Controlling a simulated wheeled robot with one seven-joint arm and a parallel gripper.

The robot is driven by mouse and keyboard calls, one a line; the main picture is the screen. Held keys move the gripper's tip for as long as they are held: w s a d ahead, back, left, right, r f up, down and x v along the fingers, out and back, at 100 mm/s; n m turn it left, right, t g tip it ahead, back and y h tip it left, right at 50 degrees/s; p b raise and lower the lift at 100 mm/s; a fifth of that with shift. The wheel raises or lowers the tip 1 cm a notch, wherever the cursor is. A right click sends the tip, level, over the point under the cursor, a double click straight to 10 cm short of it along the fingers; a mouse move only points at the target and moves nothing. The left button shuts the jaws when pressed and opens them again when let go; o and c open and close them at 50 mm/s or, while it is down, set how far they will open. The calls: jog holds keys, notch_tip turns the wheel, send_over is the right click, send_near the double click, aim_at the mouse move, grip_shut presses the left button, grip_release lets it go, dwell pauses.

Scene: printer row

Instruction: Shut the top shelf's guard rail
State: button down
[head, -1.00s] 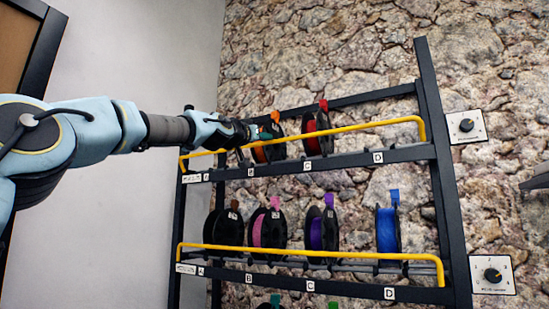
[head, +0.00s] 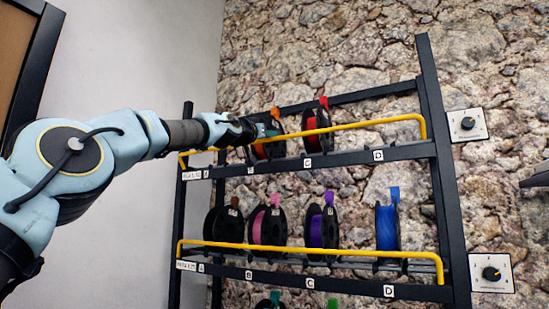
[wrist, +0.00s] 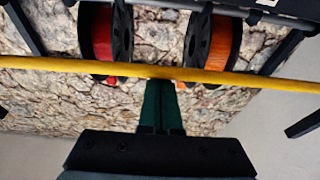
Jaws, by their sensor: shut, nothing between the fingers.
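The top shelf's yellow guard rail (head: 370,123) runs along the front of the top shelf (head: 345,159), above its dark front bar and in front of the spools. It crosses the whole wrist view (wrist: 60,64). My gripper (head: 262,131) is at the left half of this rail, near the orange spool. In the wrist view its two dark green fingers (wrist: 162,104) are together with nothing between them. Their tips reach the rail's edge in the picture; whether they touch it I cannot tell. The rail's left end is partly hidden behind my arm.
The top shelf holds an orange spool (head: 273,150) and a red spool (head: 312,135). The middle shelf holds several spools, including a blue one (head: 386,228), behind its own yellow rail (head: 330,251). Dial plates (head: 468,125) are on the stone wall at right.

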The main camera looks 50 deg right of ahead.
jog(key=shift+x, duration=1.35)
jog(key=r+b+v, duration=0.2)
jog(key=b+v, duration=0.6)
jog(key=shift+s+a, duration=0.2)
jog(key=shift+a, duration=0.4)
jog(key=shift+w+f, duration=0.1)
jog(key=shift+f, duration=0.1)
dwell(0.5)
